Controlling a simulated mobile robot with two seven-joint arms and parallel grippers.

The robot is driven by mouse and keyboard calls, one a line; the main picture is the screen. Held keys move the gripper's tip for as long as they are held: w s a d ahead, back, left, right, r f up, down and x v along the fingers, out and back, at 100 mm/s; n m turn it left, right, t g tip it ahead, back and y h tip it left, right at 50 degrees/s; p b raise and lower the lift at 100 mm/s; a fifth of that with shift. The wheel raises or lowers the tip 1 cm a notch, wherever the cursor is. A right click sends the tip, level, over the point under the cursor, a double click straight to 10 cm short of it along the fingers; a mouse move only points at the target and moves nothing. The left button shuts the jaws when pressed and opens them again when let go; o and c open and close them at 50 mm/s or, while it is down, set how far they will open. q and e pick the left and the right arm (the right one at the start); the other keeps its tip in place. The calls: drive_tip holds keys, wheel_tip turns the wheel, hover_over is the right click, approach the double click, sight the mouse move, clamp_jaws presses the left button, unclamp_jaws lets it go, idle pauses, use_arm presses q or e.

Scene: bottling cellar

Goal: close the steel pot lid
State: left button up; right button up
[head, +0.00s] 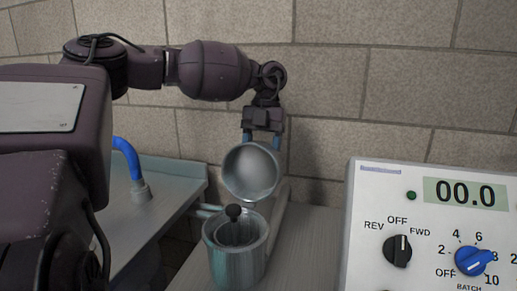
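The steel pot (236,262) stands on the bench in the lower middle of the head view. Its round lid (251,173) is raised, tilted steeply above the pot's far side, with its face toward me. My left gripper (262,140) points down, just above and behind the lid's upper edge. Its two blue fingers are spread apart, with the lid's top hiding their tips. I cannot tell whether they touch the lid. My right gripper is out of view.
A white control panel (375,215) with knobs and a display fills the right, close to the pot. A blue pipe (127,155) rises from a grey worktop (178,172) at left. A block wall (335,80) stands close behind. Some bare bench lies between pot and panel.

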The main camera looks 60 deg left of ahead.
use_arm(q)
drive_tip(key=shift+s+d+f, duration=0.1)
drive_tip(key=shift+s+f, duration=0.05)
drive_tip(key=shift+f, duration=0.3)
clamp_jaws()
drive_tip(key=shift+r, duration=0.1)
